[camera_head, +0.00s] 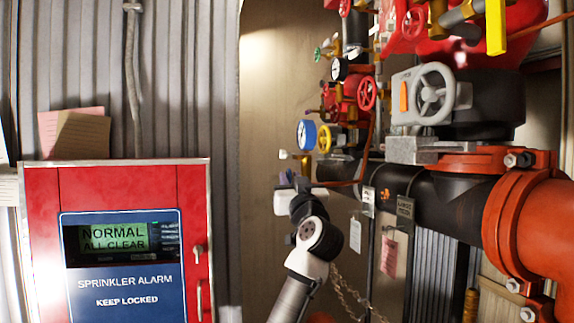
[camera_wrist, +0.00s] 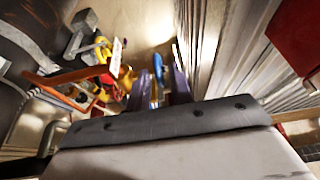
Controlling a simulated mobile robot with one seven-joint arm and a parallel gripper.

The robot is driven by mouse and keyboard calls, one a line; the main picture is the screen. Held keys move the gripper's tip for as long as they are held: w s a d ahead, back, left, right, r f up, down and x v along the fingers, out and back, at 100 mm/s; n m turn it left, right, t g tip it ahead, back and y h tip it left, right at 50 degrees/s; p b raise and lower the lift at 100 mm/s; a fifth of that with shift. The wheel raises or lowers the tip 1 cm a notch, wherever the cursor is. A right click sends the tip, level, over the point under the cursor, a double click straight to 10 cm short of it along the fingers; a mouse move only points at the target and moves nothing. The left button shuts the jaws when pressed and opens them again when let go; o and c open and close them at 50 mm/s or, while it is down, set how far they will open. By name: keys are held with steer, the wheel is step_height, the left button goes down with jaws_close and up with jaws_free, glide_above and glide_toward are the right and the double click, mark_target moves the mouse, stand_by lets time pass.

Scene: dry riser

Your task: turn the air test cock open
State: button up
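No label marks the air test cock in either view, so I cannot tell for certain which fitting it is. A small brass fitting with a pale end (camera_head: 283,154) sticks out left of the pipework, below the blue-rimmed gauge (camera_head: 307,134). My gripper (camera_head: 292,180) is just below that fitting in the head view, apart from it as far as I can see. In the wrist view my gripper (camera_wrist: 163,88) has its two purple-dark fingers apart. A blue part (camera_wrist: 156,94) shows between or beyond them. Brass fittings and a pale plate (camera_wrist: 117,52) lie to their left.
A yellow handwheel (camera_head: 324,139), a red handwheel (camera_head: 366,92) and a large grey handwheel (camera_head: 431,93) crowd the riser. A black pipe (camera_head: 450,203) runs below. The red alarm panel (camera_head: 190,180) stands at left. Bare wall (camera_head: 268,110) lies left of the fittings.

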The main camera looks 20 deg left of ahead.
mark_target(287, 171)
steer(key=shift+p+x, duration=0.6)
steer(key=shift+x, duration=1.6)
jaws_close()
